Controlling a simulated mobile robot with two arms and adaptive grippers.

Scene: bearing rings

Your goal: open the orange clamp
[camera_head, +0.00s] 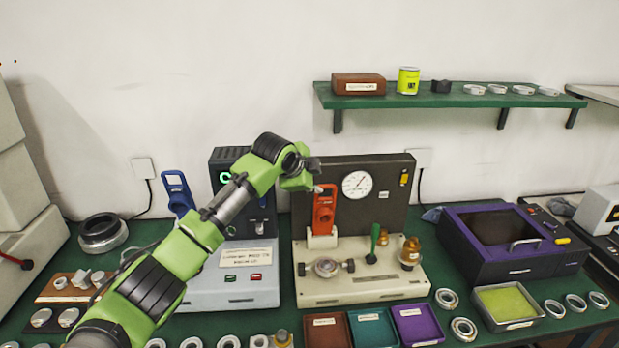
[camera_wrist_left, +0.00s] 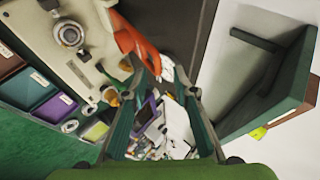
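The orange clamp (camera_head: 324,211) stands upright on the left part of the cream-based machine with the dial gauge. It also shows in the wrist view (camera_wrist_left: 127,38), reaching in from the top. My left gripper (camera_head: 312,187) is at the top end of the clamp in the head view, where its fingers are small and partly hidden. In the wrist view its two fingers (camera_wrist_left: 152,70) are apart, with the orange end of the clamp close to or between the fingertips. Contact cannot be told. My right gripper is in neither view.
A blue clamp (camera_head: 177,193) stands on the grey machine to the left, partly behind my arm. A green lever (camera_head: 374,240) and amber cups are right of the orange clamp. A green shelf (camera_head: 450,98) hangs above. Colored trays (camera_head: 417,325) and several rings line the front.

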